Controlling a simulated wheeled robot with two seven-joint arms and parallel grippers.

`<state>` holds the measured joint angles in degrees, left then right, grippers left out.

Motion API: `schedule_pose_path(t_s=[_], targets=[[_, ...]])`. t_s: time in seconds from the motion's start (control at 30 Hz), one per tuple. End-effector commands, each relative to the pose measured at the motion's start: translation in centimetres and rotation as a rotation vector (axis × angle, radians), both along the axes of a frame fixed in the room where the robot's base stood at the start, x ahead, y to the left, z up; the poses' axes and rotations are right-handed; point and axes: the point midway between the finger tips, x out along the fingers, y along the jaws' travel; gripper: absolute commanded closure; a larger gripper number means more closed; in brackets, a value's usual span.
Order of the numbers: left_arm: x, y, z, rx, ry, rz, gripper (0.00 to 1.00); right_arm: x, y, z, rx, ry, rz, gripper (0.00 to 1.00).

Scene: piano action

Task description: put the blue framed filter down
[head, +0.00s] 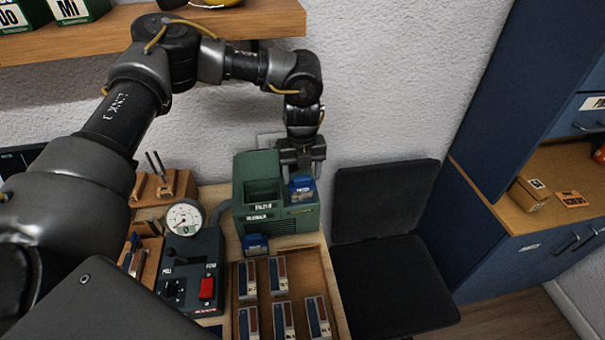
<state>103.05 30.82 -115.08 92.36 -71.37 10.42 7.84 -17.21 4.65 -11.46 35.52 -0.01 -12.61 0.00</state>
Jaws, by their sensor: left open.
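A small blue piece (302,194), which looks like the blue framed filter, is at the right side of the top of the green machine (262,216). It has a pale label and appears to rest on or in the machine; its underside is hidden. My left gripper (303,172) points down right above this piece. Its jaws are open, and I cannot tell whether they touch the piece. A second small blue piece (255,243) stands in front of the machine. My right gripper is not in view.
A wooden tray (333,290) with several striped blocks lies in front. A dark control box (196,262) with a red switch and a round gauge (184,217) stand to the left. A black chair (390,285) is to the right. A wooden shelf (270,20) runs above.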

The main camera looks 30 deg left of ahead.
Motion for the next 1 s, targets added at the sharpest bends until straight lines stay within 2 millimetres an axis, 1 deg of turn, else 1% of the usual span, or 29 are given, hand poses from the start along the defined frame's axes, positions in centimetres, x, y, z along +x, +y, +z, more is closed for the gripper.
schedule_pose_path(t_s=[0.07, 0.17, 0.3, 0.47, 0.5, 0.6, 0.7, 1.0], targets=[[0.1, 0.0, 0.8, -0.002, -0.004, 0.000, 0.37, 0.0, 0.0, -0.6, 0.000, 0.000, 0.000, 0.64], [0.1, -0.1, 2.7, -0.002, -0.005, -0.001, 0.37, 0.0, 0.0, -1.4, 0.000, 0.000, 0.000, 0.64], [0.1, -0.1, 5.8, -0.002, -0.007, -0.001, 0.37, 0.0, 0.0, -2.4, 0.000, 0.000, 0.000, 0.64], [0.1, -0.1, 8.9, -0.003, -0.005, 0.000, 0.37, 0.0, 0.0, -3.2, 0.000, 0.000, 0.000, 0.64], [0.1, -0.1, 9.8, 0.000, -0.005, -0.001, 0.37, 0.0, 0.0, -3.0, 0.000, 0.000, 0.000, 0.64], [0.1, -0.1, 10.9, 0.000, -0.004, -0.001, 0.37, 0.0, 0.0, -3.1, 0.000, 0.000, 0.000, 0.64], [0.1, -0.1, 11.6, 0.000, -0.003, -0.001, 0.37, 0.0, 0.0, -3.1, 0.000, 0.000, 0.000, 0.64], [0.0, -0.1, 11.8, -0.001, -0.001, -0.001, 0.37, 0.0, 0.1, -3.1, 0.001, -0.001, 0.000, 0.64]])
